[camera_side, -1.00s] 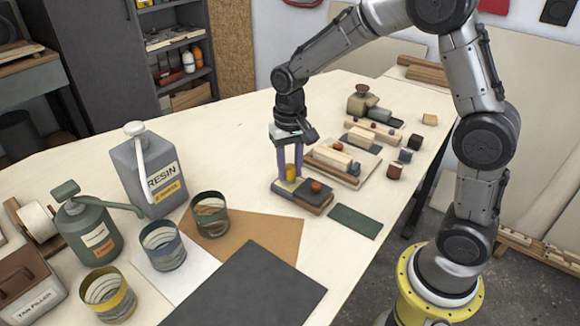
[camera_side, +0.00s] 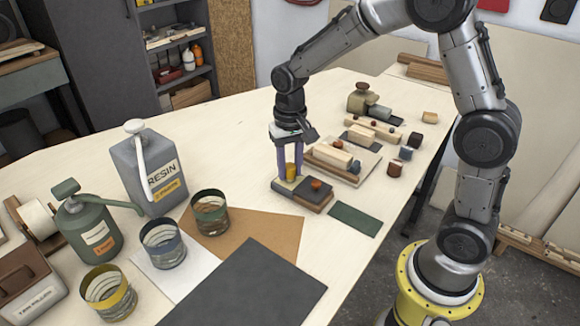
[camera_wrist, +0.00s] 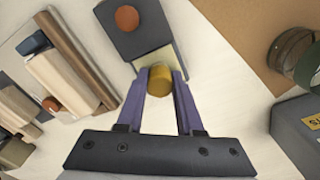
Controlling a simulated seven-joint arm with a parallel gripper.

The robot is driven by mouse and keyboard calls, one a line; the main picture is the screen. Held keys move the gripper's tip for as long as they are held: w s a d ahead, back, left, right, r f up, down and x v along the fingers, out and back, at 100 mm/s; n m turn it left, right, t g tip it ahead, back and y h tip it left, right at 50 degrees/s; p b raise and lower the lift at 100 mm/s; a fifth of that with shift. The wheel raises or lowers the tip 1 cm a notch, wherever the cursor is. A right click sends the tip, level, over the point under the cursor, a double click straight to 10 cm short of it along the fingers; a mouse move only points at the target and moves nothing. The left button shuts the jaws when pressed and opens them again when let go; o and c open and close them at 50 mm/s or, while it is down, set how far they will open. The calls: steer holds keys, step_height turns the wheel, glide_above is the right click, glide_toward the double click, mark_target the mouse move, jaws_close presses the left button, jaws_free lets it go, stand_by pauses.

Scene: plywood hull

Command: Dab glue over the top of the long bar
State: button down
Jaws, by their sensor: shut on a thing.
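My gripper (camera_side: 289,165) is shut on a yellow cylinder (camera_side: 291,172), which also shows between the fingertips (camera_wrist: 160,92) in the wrist view (camera_wrist: 160,80). The cylinder is at the pale yellow patch (camera_wrist: 153,59) of a dark flat block (camera_side: 309,195); whether it touches the patch is hidden. An orange-brown knob (camera_side: 316,184) sits on the block's other part. Pale wooden bars lie beyond: one (camera_side: 332,156) on a board just right of my gripper, another longer-looking one (camera_side: 372,131) farther back. Which is the long bar I cannot tell.
A green mat (camera_side: 354,219) lies in front of the block. Small blocks (camera_side: 395,169) stand to the right. Several cans (camera_side: 209,212), a resin jug (camera_side: 148,170) and a green pump bottle (camera_side: 88,225) stand at left.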

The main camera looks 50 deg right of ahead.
mark_target(290, 166)
steer(key=shift+s+f, duration=0.1)
steer(key=shift+r, duration=3.55)
steer(key=shift+f, duration=0.1)
